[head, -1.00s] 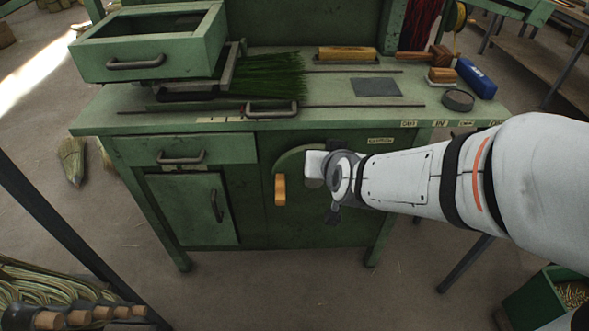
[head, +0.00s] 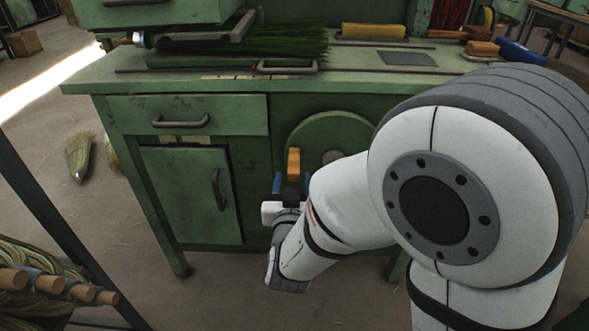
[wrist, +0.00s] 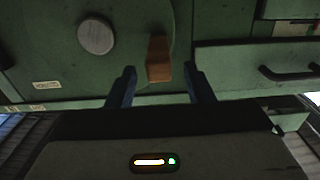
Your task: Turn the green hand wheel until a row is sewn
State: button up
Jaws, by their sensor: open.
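The green hand wheel (head: 335,128) is a round disc on the front of the green bench, with a grey hub (head: 332,157) that also shows in the wrist view (wrist: 96,36). Its orange-brown wooden handle (head: 293,162) sits left of the hub in the head view. My gripper (head: 292,183) is open with blue fingers just below the handle. In the wrist view the handle (wrist: 158,58) lies between the spread fingertips of my gripper (wrist: 163,80), with a gap on both sides. My arm hides the lower right of the wheel in the head view.
A drawer (head: 187,115) and a cabinet door (head: 190,192) with metal handles are left of the wheel. Green bristles (head: 285,42) lie on the bench top. A small broom (head: 80,157) is on the floor at left. The floor before the bench is largely clear.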

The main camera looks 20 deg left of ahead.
aim_at(294, 164)
jog(key=b+x, duration=0.1)
jog(key=x, duration=0.5)
jog(key=shift+w, duration=0.3)
grip_shut()
